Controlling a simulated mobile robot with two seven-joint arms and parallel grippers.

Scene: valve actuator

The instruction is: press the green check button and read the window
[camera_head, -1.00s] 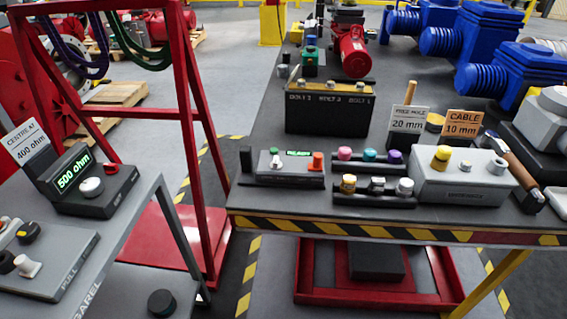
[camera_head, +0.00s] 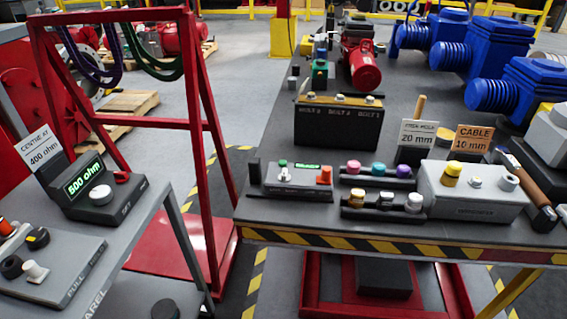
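A small green button (camera_head: 283,163) sits at the back left of a grey check box (camera_head: 262,184) on the front edge of the dark workbench. A small window with green lettering (camera_head: 307,167) is beside it, too small to read. The box also has a white knob (camera_head: 283,174) and an orange-red knob (camera_head: 324,175). On the left bench, a second box has a lit green window (camera_head: 85,178) reading "500 ohm", with a white knob (camera_head: 101,194) and a card (camera_head: 40,153) reading "CENTRE AT 400 ohm". Neither of my grippers is in view.
Racks of coloured caps (camera_head: 378,169), a grey box with knobs (camera_head: 470,194) and cards reading 20 mm (camera_head: 417,136) and 10 mm (camera_head: 473,143) stand right of the check box. A black bolt box (camera_head: 338,126) is behind. A red frame (camera_head: 215,150) stands between the benches.

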